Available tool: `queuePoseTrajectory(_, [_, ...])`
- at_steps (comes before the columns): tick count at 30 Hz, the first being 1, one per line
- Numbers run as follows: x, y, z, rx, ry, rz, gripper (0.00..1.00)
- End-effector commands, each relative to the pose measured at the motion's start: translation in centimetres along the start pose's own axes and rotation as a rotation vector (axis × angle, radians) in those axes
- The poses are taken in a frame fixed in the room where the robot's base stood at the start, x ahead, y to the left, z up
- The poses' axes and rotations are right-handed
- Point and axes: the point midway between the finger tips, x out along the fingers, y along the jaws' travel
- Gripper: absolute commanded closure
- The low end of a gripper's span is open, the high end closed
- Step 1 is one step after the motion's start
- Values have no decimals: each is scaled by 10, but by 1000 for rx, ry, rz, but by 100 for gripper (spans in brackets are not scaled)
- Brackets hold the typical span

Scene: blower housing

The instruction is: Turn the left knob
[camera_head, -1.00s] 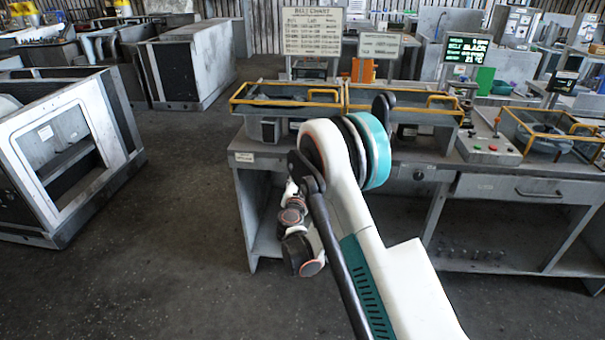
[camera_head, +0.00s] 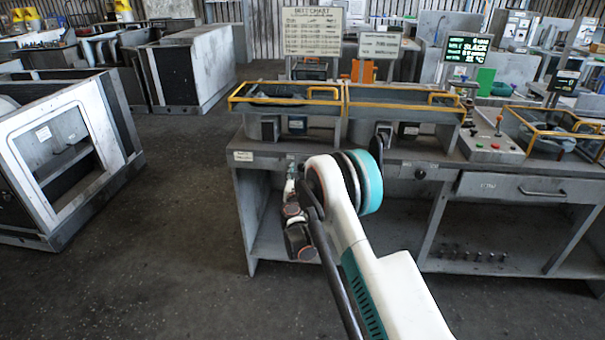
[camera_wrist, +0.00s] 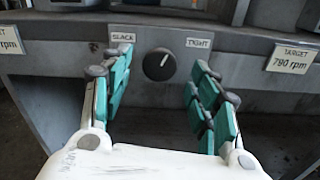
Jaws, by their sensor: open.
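In the wrist view a round black knob (camera_wrist: 159,64) with a white pointer mark sits on the grey panel between a SLACK label (camera_wrist: 122,37) and a TIGHT label (camera_wrist: 198,43). The pointer slants up and right. My gripper (camera_wrist: 160,78) is open and empty, its teal-padded fingers to either side of the knob in the picture. The fingers appear short of the knob; the exact gap is unclear. In the head view my arm hides part of the bench front, and another dark round knob (camera_head: 420,173) shows right of the arm.
The grey bench (camera_head: 460,158) carries yellow-railed housings (camera_head: 285,101), a control box (camera_head: 493,146) with buttons and a green-lettered display (camera_head: 467,48) reading SLACK. A target label (camera_wrist: 291,60) reads 790 rpm. A drawer handle (camera_head: 541,193) sticks out at right.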

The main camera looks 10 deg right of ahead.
Motion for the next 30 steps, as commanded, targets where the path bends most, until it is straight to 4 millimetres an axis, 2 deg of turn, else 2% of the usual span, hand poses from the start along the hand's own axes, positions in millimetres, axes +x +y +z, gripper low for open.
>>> queuePoseTrajectory(3, [17,-1,-2,0,0,-1,45])
queuePoseTrajectory(6, [26,0,-1,0,0,-1,45])
queuePoseTrajectory(18, [32,0,0,1,0,0,45])
queuePoseTrajectory(24, [32,0,0,1,0,0,89])
queuePoseTrajectory(30, [32,0,0,3,0,0,89])
